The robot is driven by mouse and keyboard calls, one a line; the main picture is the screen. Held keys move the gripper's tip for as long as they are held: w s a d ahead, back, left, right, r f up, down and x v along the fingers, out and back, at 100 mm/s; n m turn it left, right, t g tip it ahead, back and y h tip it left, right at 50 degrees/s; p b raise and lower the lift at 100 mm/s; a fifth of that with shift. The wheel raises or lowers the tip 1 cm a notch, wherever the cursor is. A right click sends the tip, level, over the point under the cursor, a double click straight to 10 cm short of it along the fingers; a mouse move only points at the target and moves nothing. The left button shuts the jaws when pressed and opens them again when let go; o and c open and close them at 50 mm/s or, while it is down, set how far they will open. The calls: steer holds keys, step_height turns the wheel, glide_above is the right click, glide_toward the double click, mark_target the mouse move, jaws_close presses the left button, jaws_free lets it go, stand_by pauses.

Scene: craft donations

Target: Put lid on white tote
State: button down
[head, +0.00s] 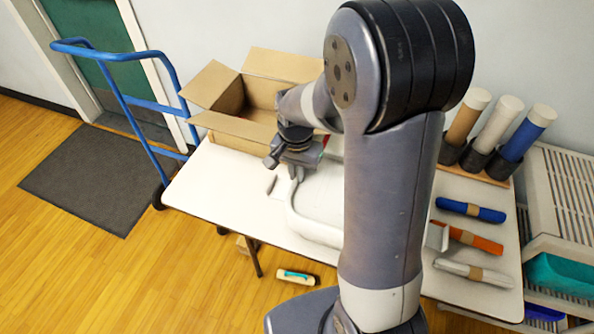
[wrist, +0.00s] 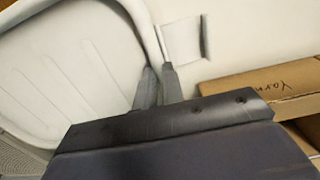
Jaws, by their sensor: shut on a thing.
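The white lid (head: 318,203), a shallow panel with a rounded raised rim, is over the table, partly hidden behind my arm. In the wrist view the ribbed lid (wrist: 60,80) fills the left side. My gripper (head: 297,175) is at the lid's far left edge. In the wrist view my gripper's fingers (wrist: 157,85) are close together on the lid's rim, shut on it. I cannot make out the white tote apart from the lid, nor tell whether the two touch.
An open cardboard box (head: 232,100) stands behind my gripper; its side shows in the wrist view (wrist: 265,85). Rolled bundles (head: 470,210) lie on the table (head: 225,190) at right, below upright tubes (head: 497,125). A blue hand truck (head: 140,110) stands at left.

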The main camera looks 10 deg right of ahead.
steer(key=shift+f, duration=0.2)
steer(key=c, duration=1.5)
jaws_free()
steer(key=shift+o, duration=0.2)
step_height(320, 180, up, 11)
steer(key=shift+f, duration=0.1)
step_height(320, 180, down, 11)
steer(key=shift+r, duration=0.45)
